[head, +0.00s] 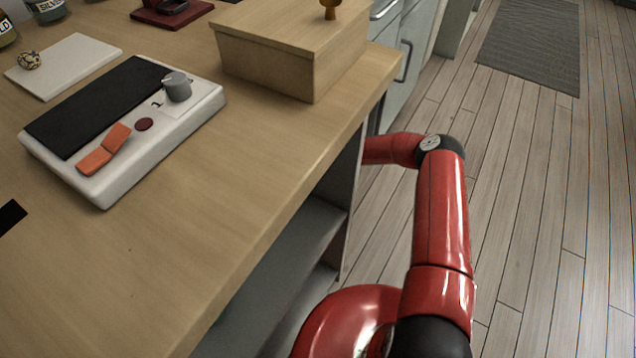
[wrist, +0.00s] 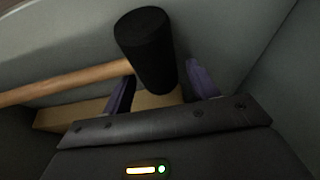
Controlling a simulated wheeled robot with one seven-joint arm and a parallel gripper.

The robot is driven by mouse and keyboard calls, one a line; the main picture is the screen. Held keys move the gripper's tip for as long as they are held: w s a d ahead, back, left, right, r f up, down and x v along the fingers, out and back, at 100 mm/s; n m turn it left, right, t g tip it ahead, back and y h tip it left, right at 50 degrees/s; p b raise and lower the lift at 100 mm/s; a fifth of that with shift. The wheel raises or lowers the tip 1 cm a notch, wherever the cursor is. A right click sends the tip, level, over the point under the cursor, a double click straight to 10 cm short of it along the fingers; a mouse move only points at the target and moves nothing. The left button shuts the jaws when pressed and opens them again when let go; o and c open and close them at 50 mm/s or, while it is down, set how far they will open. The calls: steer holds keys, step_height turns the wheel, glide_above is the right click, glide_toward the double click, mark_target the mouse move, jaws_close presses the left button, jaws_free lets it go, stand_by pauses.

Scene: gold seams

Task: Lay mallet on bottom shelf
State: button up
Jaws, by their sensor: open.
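The mallet shows in the wrist view, with a black cylindrical head (wrist: 147,48) and a pale wooden handle (wrist: 65,82) running off to the left. My gripper (wrist: 158,78) is open, its two purple fingers to the left and right of the lower part of the head. I cannot tell whether either finger touches it. In the head view the bottom shelf (head: 309,302) shows only partly under the worktop, below a higher grey shelf (head: 285,250). My gripper and the mallet are hidden in the head view.
A light wooden piece (wrist: 65,117) lies behind the fingers, close to the mallet. Grey walls (wrist: 232,35) enclose the space. The worktop (head: 230,190) carries a white device (head: 185,110) and a wooden box (head: 290,60).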

steer(key=v, duration=0.5)
steer(key=shift+d+r+p, duration=0.15)
steer(key=shift+r+p, duration=0.2)
steer(key=s+d, duration=0.6)
steer(key=d, duration=0.3)
steer(key=shift+s+d+f, duration=0.25)
steer(key=shift+s+d, duration=0.1)
steer(key=shift+d, duration=0.05)
